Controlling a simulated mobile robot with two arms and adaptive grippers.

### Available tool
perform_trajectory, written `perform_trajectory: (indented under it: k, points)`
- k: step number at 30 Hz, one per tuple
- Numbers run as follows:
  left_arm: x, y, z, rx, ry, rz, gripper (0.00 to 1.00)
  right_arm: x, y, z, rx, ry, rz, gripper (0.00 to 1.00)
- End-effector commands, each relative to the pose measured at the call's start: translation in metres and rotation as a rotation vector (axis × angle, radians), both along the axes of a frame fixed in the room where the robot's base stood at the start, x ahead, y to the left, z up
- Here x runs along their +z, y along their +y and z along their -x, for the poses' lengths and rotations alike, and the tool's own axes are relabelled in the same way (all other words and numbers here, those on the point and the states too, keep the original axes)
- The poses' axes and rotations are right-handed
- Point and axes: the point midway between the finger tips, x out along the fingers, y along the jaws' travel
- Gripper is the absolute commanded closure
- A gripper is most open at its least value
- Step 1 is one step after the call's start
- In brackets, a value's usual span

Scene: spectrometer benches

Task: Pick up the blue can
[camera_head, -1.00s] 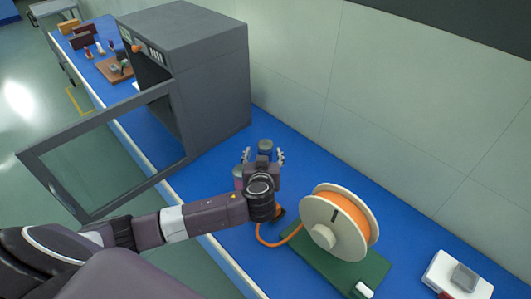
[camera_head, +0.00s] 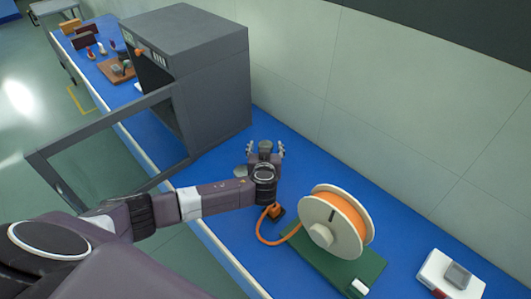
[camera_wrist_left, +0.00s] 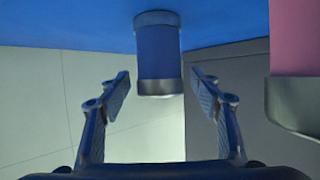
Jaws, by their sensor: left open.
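The blue can (camera_wrist_left: 158,50) stands on the blue bench top and looks upside down in the left wrist view, with a silver rim at its free end. My left gripper (camera_wrist_left: 160,88) is open, one finger on each side of the can in that view, with gaps showing on both sides. In the head view my left gripper (camera_head: 265,152) is at the bench, and the can's grey top (camera_head: 265,146) shows between the fingers; its body is mostly hidden. My right gripper is not in view.
A pink can (camera_wrist_left: 296,40) stands close beside the blue one. A grey oven-like cabinet (camera_head: 210,85) with its framed door open is to the left. An orange cable reel (camera_head: 335,222) on a green base is at the right. A wall runs behind the bench.

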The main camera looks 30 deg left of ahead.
Motion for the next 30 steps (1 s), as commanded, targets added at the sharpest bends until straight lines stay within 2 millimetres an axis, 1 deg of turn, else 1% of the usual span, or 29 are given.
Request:
perform_trajectory:
  k: [2, 3, 16, 25, 30]
  points:
    - [0.000, 0.000, 0.000, 0.000, 0.000, 0.000, 0.42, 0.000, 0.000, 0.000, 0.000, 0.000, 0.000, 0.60]
    - [0.000, 0.000, 0.000, 0.000, 0.000, 0.000, 0.44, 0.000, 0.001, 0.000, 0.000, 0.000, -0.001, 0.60]
    - [0.000, 0.000, 0.001, 0.000, 0.000, -0.001, 0.91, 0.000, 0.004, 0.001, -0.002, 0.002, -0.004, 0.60]
    - [0.002, 0.000, 0.000, 0.001, -0.001, -0.001, 0.91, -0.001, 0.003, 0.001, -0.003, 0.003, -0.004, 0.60]
    - [0.013, 0.000, 0.000, 0.002, -0.002, 0.000, 0.91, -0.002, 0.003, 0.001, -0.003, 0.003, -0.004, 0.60]
